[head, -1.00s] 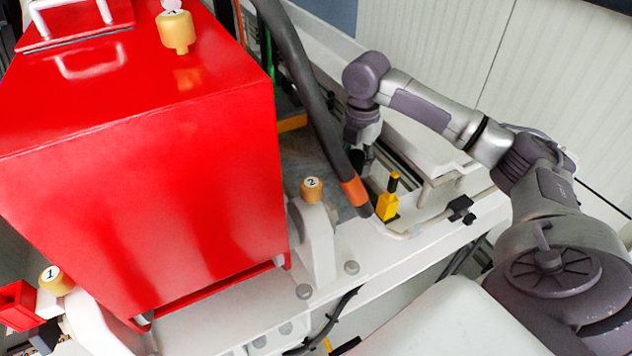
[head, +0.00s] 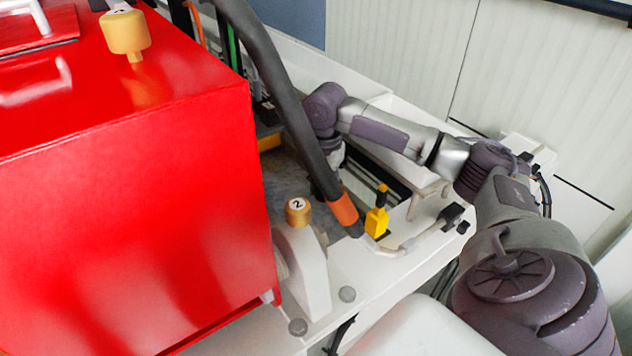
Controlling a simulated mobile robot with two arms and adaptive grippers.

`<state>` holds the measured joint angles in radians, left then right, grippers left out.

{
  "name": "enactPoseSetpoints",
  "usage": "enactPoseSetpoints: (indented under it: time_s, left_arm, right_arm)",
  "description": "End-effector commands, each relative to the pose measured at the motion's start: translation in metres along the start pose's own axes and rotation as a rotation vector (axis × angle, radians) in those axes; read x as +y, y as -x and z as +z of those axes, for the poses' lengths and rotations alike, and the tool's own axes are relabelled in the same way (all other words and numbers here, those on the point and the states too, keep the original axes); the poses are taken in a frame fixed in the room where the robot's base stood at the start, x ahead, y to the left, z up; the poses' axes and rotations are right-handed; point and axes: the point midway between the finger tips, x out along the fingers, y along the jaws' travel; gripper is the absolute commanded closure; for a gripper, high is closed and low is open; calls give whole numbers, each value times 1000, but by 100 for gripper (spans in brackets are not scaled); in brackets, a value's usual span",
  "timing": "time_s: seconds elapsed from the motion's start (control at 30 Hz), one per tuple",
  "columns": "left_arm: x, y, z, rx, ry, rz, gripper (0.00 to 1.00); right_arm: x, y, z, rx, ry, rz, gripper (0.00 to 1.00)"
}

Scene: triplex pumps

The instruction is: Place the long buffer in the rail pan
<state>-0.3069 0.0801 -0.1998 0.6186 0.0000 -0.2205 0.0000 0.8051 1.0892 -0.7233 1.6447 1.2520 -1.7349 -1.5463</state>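My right arm comes in from the right and bends down behind a thick dark hose (head: 285,88). My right gripper (head: 314,187) points down beside the rails, largely hidden by the hose; its fingers and anything between them cannot be made out. My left gripper is not in view. No part can be surely told as the long buffer. The rail pan cannot be surely told either; a recessed area with pale rails (head: 384,171) lies right of the hose, partly covered by my arm.
A big red box (head: 140,215) fills the left, with a tan knob (head: 126,36) on top. A tan cap marked 2 (head: 298,212) sits on a white bracket (head: 303,265). A yellow block with a black top (head: 377,222) stands beside the hose's orange end (head: 343,208).

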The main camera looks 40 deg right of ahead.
Motion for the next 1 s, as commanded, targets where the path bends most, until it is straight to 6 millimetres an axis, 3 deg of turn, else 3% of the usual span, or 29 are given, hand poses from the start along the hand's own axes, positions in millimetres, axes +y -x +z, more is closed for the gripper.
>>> enactPoseSetpoints:
  time_s: [0.3,0.7,1.0]
  left_arm:
    - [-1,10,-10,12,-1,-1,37]
    - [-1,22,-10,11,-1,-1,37]
    - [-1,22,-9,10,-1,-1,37]
  right_arm:
    - [0,-49,0,1,-1,-3,97]
    - [1,-97,-1,1,-1,0,97]
    - [1,-104,0,-1,1,1,97]
